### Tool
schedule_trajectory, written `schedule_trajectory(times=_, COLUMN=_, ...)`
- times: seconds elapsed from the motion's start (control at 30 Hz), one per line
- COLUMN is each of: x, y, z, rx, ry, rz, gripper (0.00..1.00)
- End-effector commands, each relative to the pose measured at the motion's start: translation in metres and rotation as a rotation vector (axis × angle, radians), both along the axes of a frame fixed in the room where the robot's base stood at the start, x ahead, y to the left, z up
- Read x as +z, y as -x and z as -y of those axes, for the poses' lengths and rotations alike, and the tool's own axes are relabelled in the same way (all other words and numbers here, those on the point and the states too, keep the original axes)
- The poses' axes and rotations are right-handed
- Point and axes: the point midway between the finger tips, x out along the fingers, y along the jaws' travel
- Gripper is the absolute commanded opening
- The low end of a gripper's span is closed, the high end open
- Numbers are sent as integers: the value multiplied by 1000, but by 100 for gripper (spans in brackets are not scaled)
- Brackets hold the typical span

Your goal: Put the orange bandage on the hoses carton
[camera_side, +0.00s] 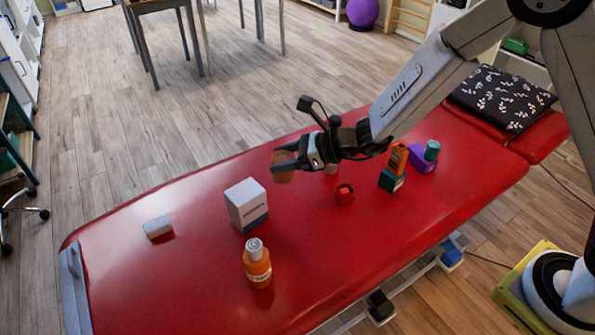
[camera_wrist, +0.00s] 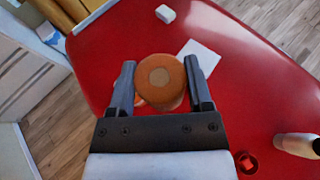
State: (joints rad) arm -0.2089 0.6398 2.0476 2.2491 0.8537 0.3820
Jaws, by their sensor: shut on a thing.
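The orange bandage (camera_side: 284,168) is a short roll held in the air in the side view. In the wrist view its round orange end (camera_wrist: 160,78) with a paler centre shows between the two fingers. My gripper (camera_side: 285,162) is shut on it. The carton (camera_side: 246,206), white with a blue lower band, stands upright on the red couch, below and left of the bandage. Its print is too small to read surely. A white face, apparently the carton's top (camera_wrist: 203,54), shows beyond the right finger in the wrist view. The bandage is apart from the carton.
An orange bottle (camera_side: 257,266) with a white cap stands in front of the carton. A small pale block (camera_side: 157,227) lies to its left. A red round item (camera_side: 344,194), teal-and-orange boxes (camera_side: 392,180) and a purple item (camera_side: 421,160) are to the right. The couch's left end (camera_side: 120,270) is largely clear.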

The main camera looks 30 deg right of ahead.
Motion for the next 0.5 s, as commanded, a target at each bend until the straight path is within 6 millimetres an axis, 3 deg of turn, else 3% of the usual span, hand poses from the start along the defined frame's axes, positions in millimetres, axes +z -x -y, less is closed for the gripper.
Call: schedule_trajectory(times=0.5, x=-11, y=-9, z=-3, rx=-1, ry=0, rz=2, gripper=7)
